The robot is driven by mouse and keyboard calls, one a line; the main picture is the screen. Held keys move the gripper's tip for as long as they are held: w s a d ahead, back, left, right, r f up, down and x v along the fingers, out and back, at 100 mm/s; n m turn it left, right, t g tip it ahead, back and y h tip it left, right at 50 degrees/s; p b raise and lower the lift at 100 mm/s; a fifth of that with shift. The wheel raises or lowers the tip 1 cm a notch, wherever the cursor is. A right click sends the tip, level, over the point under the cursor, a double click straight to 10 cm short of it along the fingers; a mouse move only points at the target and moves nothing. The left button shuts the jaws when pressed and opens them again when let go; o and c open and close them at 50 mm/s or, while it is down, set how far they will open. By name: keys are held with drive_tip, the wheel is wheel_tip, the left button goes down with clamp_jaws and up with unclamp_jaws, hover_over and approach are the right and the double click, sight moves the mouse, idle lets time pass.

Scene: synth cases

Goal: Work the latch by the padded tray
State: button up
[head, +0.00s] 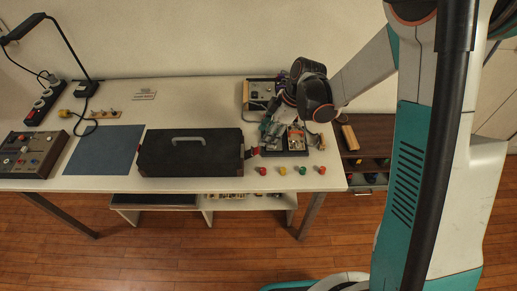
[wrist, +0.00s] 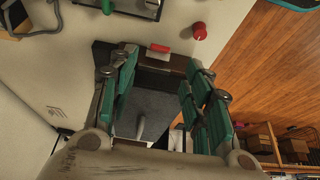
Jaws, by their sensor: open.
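A dark case (head: 190,160) with a grey handle (head: 187,141) on top lies on the table. In the wrist view the case's dark end (wrist: 105,55) and grey top (wrist: 155,103) show between my fingers. A red latch (head: 251,152) is at the case's right end; it also shows in the wrist view (wrist: 158,48). My gripper (head: 266,135) is open and empty beside that end; in the wrist view its teal fingers (wrist: 162,70) point toward the latch. I cannot tell whether they touch the case, or whether its top is padded.
Several coloured knobs (head: 282,171) line the front edge. A blue mat (head: 105,150) and control box (head: 28,155) are left. A device (head: 259,92) stands behind. The back middle is clear.

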sight(257, 150)
drive_tip(key=b+x, duration=0.2)
drive_tip(key=x, duration=0.6)
drive_tip(key=c, duration=0.9)
